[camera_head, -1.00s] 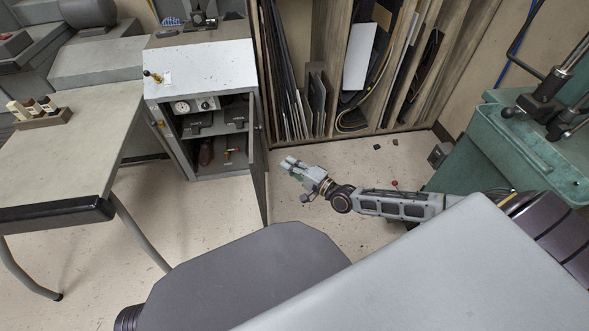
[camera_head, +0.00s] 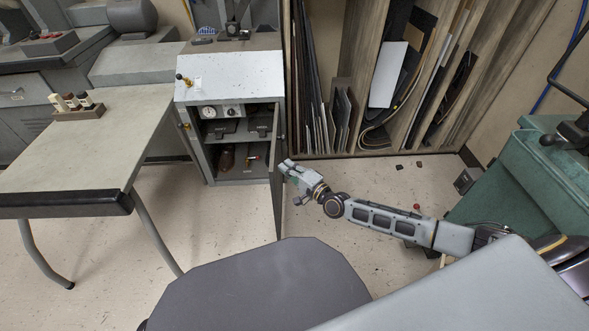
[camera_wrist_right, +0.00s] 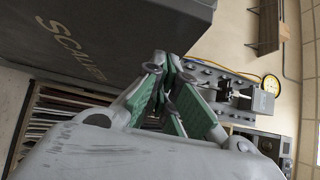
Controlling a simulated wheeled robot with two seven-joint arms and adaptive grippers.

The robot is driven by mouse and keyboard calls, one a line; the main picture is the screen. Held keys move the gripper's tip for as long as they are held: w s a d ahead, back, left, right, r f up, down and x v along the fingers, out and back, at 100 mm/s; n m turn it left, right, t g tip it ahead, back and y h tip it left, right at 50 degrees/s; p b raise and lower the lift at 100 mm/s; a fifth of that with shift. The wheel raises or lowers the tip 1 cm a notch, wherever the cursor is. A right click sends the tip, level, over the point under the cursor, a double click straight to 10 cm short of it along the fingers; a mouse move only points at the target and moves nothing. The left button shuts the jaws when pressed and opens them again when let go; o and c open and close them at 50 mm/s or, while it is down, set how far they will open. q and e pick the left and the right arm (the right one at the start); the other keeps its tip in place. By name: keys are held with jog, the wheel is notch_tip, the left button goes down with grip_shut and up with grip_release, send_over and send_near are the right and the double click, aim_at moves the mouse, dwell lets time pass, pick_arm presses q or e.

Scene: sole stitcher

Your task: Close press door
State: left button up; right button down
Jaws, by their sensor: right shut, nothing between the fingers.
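The press (camera_head: 228,68) is a grey cabinet with a white top and a small gauge, at the upper middle left in the head view. Its door (camera_head: 278,190) stands open at the right side, swung out toward me, so the shelves inside show. My right gripper (camera_head: 286,166) is shut and empty at the door's outer right side, its tips at or very near the panel; contact cannot be told. In the right wrist view the right gripper (camera_wrist_right: 172,72) shows green finger pads beside a large dark lettered panel (camera_wrist_right: 95,40). My left gripper is out of view.
A grey table (camera_head: 85,150) with a rack of small bottles (camera_head: 78,107) stands left of the press. Sheet storage (camera_head: 400,75) lines the back wall. A green machine (camera_head: 520,180) is at the right. A dark grey seat-like surface (camera_head: 258,290) is in front.

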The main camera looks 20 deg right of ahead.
jog(key=shift+w+a, duration=0.1)
jog(key=shift+a, duration=0.25)
jog(key=shift+a, duration=0.2)
